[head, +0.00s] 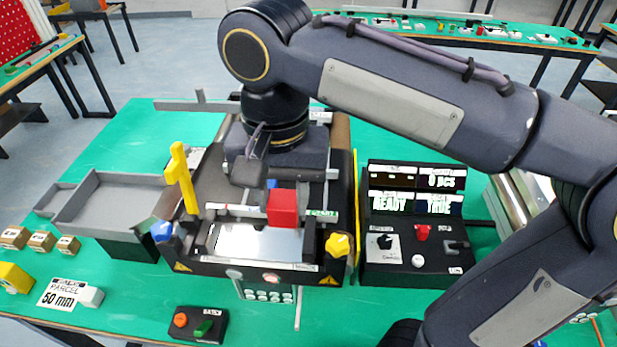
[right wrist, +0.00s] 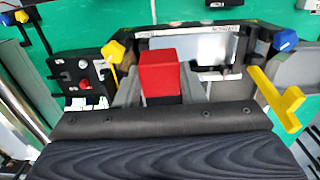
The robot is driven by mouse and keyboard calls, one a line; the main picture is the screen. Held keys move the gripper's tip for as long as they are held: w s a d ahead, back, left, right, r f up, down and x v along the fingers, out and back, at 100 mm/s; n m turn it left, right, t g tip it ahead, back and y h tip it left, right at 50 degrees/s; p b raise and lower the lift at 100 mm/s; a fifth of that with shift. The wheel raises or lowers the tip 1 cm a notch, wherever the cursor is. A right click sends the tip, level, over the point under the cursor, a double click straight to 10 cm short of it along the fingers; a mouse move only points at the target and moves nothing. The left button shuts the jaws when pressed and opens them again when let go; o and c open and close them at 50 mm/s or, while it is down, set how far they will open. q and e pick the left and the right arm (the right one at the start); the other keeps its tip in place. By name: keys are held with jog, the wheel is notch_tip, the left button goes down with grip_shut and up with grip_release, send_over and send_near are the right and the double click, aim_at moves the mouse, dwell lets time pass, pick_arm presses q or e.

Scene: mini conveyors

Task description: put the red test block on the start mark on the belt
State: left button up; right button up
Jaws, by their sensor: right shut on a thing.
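The red test block (head: 283,208) is held upright by my right gripper (head: 272,190) at the front part of the mini conveyor (head: 200,268). In the right wrist view the block (right wrist: 160,73) sits between the two grey fingers of the right gripper (right wrist: 160,90). A small green START label (head: 321,213) shows on the conveyor's rail, just right of the block. My arm and hand hide much of the belt, and I cannot tell whether the block touches it. My left gripper is not in view.
A yellow flag-like post (head: 181,178) stands left of the belt. A yellow knob (head: 338,245) and a blue knob (head: 162,231) flank the front. A black control box (head: 415,245) stands right, a grey tray (head: 110,208) left. Small parcels lie at the front left.

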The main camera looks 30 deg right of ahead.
jog(key=w+d+f, duration=0.2)
jog(key=d, duration=0.1)
jog(key=w+d+f+p, duration=0.1)
jog(key=w+d+f, duration=0.2)
jog(key=w+d+f+p, duration=0.1)
jog(key=w+d+f, duration=0.1)
jog(key=d+f, duration=0.1)
jog(key=shift+w+d+f, duration=0.1)
jog(key=shift+w+d, duration=0.1)
jog(key=shift+d, duration=0.15)
jog(key=shift+w+d+f, duration=0.3)
jog(key=shift+f, duration=0.25)
notch_tip(320, 180, down, 4)
jog(key=shift+w+d+r, duration=0.1)
jog(key=shift+d+r, duration=0.05)
jog(key=shift+r, duration=0.1)
jog(key=shift+f, duration=0.2)
jog(key=o, duration=1)
jog(key=shift+r, duration=0.1)
